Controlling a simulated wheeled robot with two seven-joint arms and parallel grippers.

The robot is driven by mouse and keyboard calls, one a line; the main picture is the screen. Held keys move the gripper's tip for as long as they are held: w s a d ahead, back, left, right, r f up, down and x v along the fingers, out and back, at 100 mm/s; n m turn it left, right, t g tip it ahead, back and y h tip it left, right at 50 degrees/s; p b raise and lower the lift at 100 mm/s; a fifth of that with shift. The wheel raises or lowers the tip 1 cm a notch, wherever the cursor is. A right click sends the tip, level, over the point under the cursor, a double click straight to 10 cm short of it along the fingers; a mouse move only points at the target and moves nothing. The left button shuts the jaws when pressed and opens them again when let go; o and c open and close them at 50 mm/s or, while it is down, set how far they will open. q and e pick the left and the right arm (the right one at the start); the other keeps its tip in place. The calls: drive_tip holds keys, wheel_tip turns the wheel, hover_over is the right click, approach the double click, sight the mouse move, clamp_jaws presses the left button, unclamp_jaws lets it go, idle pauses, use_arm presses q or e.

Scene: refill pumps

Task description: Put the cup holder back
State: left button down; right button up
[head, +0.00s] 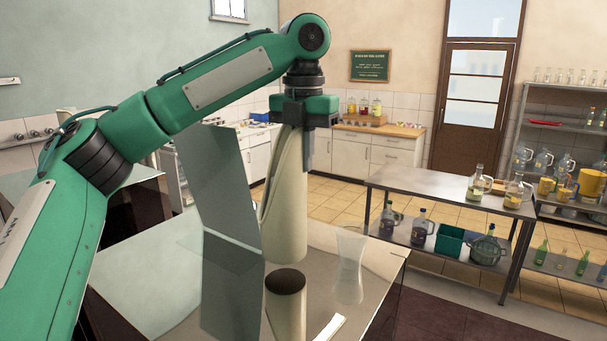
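A tall cream tube, apparently the cup holder (287,205), hangs upright from my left gripper (296,140). One dark finger shows at the tube's upper right side; the other is mostly hidden. The gripper seems shut on the tube near its top. A long opening edge shows on the tube's left side. Below it, a dark oval and a cream column on the glossy counter (385,265) look like its reflection, so the tube appears a little above the surface. My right gripper is not in view.
A clear tapered cup (350,246) stands on the counter close right of the tube. A grey translucent panel (217,185) stands close on the left. A metal table (430,182) with jugs is farther right, beside a shelf rack (570,92).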

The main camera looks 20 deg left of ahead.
use_arm(q)
drive_tip(key=shift+f, duration=1.8)
drive_tip(key=shift+s+f, duration=0.1)
drive_tip(key=shift+s, duration=0.05)
drive_tip(key=c, duration=1.6)
unclamp_jaws()
drive_tip(key=shift+c, duration=0.2)
wheel_tip(320, 180, up, 12)
